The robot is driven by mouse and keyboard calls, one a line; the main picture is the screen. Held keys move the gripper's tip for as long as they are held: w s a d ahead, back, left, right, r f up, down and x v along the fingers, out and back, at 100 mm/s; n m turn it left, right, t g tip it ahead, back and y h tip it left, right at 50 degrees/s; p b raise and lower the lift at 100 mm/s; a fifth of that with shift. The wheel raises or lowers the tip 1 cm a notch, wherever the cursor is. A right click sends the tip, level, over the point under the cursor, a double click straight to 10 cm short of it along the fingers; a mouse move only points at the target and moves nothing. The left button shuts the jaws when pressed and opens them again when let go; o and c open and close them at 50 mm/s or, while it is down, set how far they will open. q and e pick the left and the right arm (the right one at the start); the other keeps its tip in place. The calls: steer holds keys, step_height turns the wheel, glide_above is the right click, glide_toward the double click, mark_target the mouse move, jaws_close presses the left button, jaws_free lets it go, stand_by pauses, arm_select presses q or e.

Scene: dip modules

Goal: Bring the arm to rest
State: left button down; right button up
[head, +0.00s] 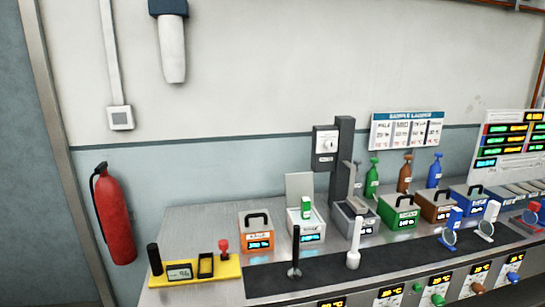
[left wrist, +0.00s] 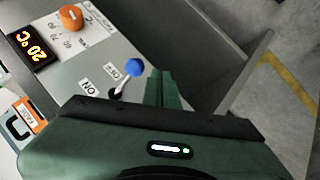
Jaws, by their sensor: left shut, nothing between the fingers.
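My left gripper (left wrist: 160,80) shows in the left wrist view, its two green fingers together with nothing between them. The fingertips are just right of a lever with a blue ball knob (left wrist: 134,68) on a grey panel. I cannot tell if they touch it. Neither arm shows in the head view, and my right gripper is not in view.
The left wrist view also shows an orange dial (left wrist: 71,17), a 20 °C display (left wrist: 35,46) and floor at right. In the head view, a bench (head: 195,289) carries several lidded boxes, bottles and a yellow tray (head: 228,270). A fire extinguisher (head: 115,215) hangs left.

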arm_select(q)
steer(key=s+a+f+m+g+y+b, duration=0.1)
steer(key=s+f+m+g, duration=0.1)
steer(key=s+f, duration=0.75)
steer(key=s+a+f+m+g+y+b, duration=0.1)
steer(key=s+a+f+m+g, duration=0.1)
steer(key=s+f, duration=0.8)
steer(key=s+f+m+g, duration=0.1)
steer(key=s+f, duration=0.3)
steer(key=s, duration=0.5)
steer(key=s+f+m+g+b, duration=0.1)
steer(key=s+f+m, duration=0.1)
steer(key=s+f, duration=0.3)
steer(key=s+f+m+g+y+b, duration=0.1)
steer(key=s+f, duration=0.3)
steer(key=s, duration=0.9)
steer(key=shift+a+f+m+g, duration=0.25)
steer(key=shift+f+m+g, duration=0.1)
steer(key=shift+m+g, duration=0.35)
